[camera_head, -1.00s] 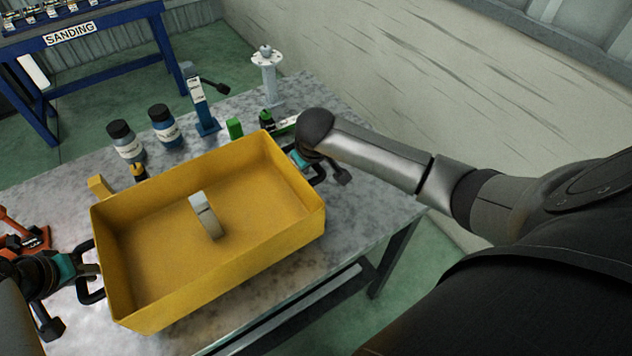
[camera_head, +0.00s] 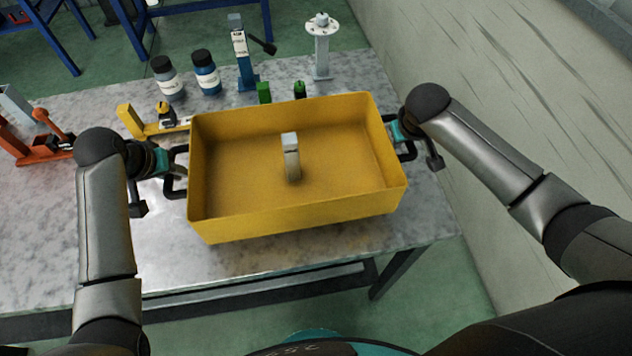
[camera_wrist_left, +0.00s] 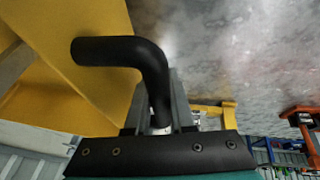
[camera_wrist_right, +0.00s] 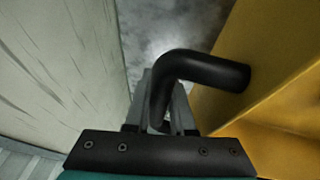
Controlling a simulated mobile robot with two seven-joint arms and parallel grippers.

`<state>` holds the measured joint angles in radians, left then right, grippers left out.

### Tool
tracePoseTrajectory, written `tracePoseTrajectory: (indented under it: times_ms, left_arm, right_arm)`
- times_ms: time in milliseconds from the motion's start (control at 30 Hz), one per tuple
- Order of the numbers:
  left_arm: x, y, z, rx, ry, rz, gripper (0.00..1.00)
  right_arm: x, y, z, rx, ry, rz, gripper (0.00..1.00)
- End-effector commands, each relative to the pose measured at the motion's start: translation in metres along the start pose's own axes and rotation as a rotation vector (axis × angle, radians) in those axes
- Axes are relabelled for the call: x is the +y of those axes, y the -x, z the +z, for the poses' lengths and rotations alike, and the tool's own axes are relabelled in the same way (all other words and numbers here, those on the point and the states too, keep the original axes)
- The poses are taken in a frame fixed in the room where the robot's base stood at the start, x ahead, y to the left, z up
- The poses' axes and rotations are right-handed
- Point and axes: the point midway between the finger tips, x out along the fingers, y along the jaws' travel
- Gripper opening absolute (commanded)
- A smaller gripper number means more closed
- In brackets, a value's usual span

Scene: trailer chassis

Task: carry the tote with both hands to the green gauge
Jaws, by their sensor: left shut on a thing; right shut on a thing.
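The yellow tote (camera_head: 300,212) is an open box with a black handle at each end, and a small grey-white block stands inside it (camera_head: 291,155). My left gripper (camera_head: 174,172) is shut on the left handle, which shows in the left wrist view (camera_wrist_left: 150,70). My right gripper (camera_head: 396,132) is shut on the right handle, also in the right wrist view (camera_wrist_right: 195,72). The tote is roughly level over the table; its clearance is hard to tell. The green gauge (camera_head: 264,92) is just behind the tote's far wall, its lower part hidden.
The grey table (camera_head: 80,235) holds a yellow gauge (camera_head: 150,128) behind the left handle and an orange gauge (camera_head: 40,150) at far left. Two bottles (camera_head: 206,72), a blue stand (camera_head: 244,60) and a white stand (camera_head: 321,45) line the back. A pale wall (camera_head: 480,100) rises right.

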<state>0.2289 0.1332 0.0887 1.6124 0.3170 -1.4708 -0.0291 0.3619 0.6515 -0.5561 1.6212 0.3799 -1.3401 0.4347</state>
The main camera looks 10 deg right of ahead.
Motion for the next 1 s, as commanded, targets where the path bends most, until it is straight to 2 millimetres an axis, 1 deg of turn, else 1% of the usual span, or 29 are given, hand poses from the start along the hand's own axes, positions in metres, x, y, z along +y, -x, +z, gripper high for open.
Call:
tracePoseTrajectory:
  times_ms: [567,1000]
  left_arm:
    - [-0.002,0.0,-0.001,0.005,0.001,-0.004,0.0]
    - [-0.005,-0.013,0.004,0.004,0.001,-0.004,0.0]
  right_arm:
    - [0.002,-0.001,-0.001,0.003,-0.001,0.004,0.0]
    - [-0.001,-0.013,0.004,0.003,-0.002,0.005,0.0]
